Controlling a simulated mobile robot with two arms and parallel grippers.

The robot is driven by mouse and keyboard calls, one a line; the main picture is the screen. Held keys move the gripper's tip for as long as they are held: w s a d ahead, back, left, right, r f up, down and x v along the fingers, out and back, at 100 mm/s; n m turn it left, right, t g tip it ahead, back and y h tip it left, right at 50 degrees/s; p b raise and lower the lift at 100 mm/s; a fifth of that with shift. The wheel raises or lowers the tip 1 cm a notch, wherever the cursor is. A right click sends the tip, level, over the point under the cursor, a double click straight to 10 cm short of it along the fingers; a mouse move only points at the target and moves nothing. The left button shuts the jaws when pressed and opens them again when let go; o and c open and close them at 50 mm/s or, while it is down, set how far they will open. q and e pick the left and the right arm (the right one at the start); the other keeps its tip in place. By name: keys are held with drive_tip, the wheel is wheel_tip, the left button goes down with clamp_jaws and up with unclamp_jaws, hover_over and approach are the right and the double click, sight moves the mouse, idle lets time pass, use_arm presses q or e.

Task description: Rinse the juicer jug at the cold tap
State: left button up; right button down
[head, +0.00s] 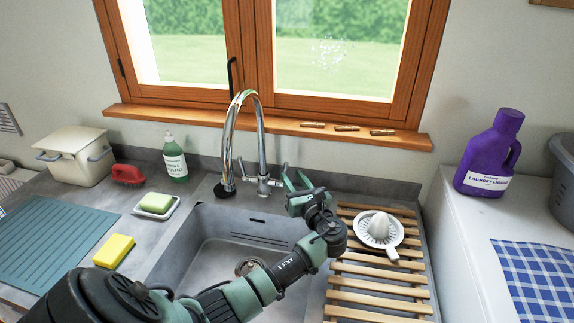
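A white juicer (379,231) with a reamer cone and a small handle sits on the slatted wooden rack right of the sink; I cannot tell whether a jug is under it. The chrome tap (262,118) has a tall curved spout hanging over the sink's back left corner, with no water visible. A small lever (285,168) stands at the tap's right side. My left gripper (297,180) is open and empty, its fingers pointing up right beside this lever; I cannot tell if they touch it. My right gripper is out of view.
The grey sink (215,245) looks empty, with its drain partly behind my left arm. The wooden rack (378,290) is right of it. Left are a yellow sponge (114,251), a soap dish (157,206) and a green bottle (175,160). A purple detergent bottle (490,155) stands far right.

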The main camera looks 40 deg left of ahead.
sight(286, 168)
use_arm(q)
drive_tip(key=x, duration=0.6)
drive_tip(key=shift+w+a, duration=0.2)
drive_tip(key=shift+f, duration=0.1)
drive_tip(key=shift+c, duration=0.2)
clamp_jaws()
drive_tip(key=shift+f, duration=0.1)
idle(0.8)
